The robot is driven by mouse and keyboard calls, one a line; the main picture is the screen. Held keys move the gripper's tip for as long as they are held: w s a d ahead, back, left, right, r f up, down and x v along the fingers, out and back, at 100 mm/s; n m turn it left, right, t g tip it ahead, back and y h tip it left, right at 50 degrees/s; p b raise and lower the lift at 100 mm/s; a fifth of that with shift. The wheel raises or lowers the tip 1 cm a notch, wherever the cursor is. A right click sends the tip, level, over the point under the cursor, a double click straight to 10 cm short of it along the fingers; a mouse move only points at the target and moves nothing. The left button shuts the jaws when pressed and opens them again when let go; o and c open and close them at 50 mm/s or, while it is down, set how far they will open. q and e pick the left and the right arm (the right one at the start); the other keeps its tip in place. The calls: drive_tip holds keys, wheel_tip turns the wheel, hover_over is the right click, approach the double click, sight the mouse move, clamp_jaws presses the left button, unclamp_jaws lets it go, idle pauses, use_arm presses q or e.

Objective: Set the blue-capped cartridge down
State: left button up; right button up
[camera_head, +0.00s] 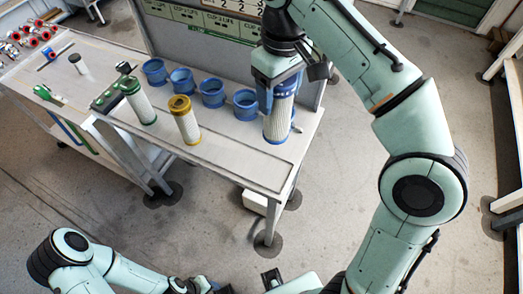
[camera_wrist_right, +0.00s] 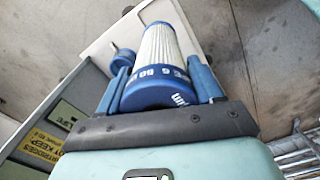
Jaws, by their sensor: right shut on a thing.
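The blue-capped cartridge (camera_head: 278,122) has a white pleated body and blue ends. It is upright over the right end of the bench (camera_head: 235,150). My right gripper (camera_head: 280,88) is shut on its upper blue cap from above. The wrist view shows the blue cap (camera_wrist_right: 160,92) between the two blue fingers (camera_wrist_right: 165,85), with the white body (camera_wrist_right: 163,45) reaching away. I cannot tell whether its lower end touches the bench. My left arm shows at the lower left, but its gripper is not seen.
Several blue ring holders (camera_head: 212,94) stand in a row left of the cartridge. A green-capped cartridge (camera_head: 138,100) and a yellow-capped cartridge (camera_head: 185,120) stand on the bench. A panel with labels (camera_head: 200,45) rises behind. The bench front right is clear.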

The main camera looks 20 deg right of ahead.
sight(278, 121)
drive_tip(key=shift+w+f, duration=0.1)
drive_tip(key=shift+f, duration=0.05)
drive_tip(key=f+b, duration=0.1)
drive_tip(key=f, duration=0.1)
drive_tip(key=f+b, duration=0.1)
drive_tip(key=f, duration=0.2)
drive_tip(key=f+b, duration=0.1)
drive_tip(key=f, duration=0.1)
drive_tip(key=shift+s+f+b, duration=0.3)
drive_tip(key=shift+s+f, duration=0.1)
use_arm(q)
wheel_tip(278, 121, down, 7)
drive_tip(key=s+b, duration=0.2)
drive_tip(key=b, duration=0.1)
drive_tip(key=shift+s, duration=0.25)
use_arm(e)
wheel_tip(278, 121, down, 12)
drive_tip(key=shift+w, duration=0.25)
use_arm(q)
drive_tip(key=shift+f, duration=0.1)
use_arm(e)
drive_tip(key=shift+r, duration=0.1)
drive_tip(key=o, duration=1.1)
drive_tip(key=shift+o, duration=0.2)
